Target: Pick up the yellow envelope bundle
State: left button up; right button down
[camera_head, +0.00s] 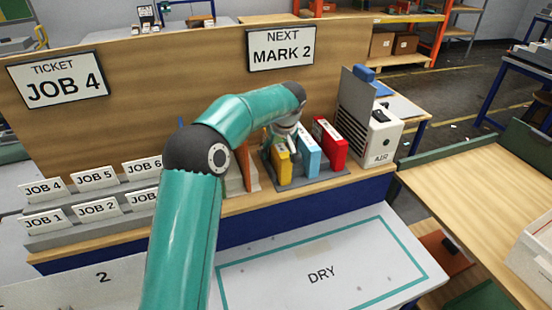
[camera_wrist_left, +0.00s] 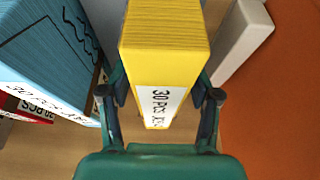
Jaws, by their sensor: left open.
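The yellow envelope bundle (camera_head: 282,164) stands upright in the grey rack, leftmost of three coloured bundles. In the left wrist view the yellow bundle (camera_wrist_left: 164,55) lies between the fingers, its white "30 PCS" label facing the wrist. My left gripper (camera_wrist_left: 160,95) is open, one finger on each side of the bundle; I cannot tell whether they touch it. In the head view the left wrist is above and behind the yellow bundle, and its fingertips are mostly hidden. My right gripper is not in view.
A blue bundle (camera_head: 308,155) and a red bundle (camera_head: 331,148) stand just right. A grey and white AIR unit (camera_head: 376,135) is further right. An orange upright panel (camera_head: 244,165) is close on the left. The DRY area (camera_head: 350,255) in front is clear.

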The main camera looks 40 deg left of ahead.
pick_arm(q)
jog(key=shift+x, duration=0.75)
jog(key=shift+r, duration=0.1)
grip_shut()
jog(key=shift+w+r, duration=0.1)
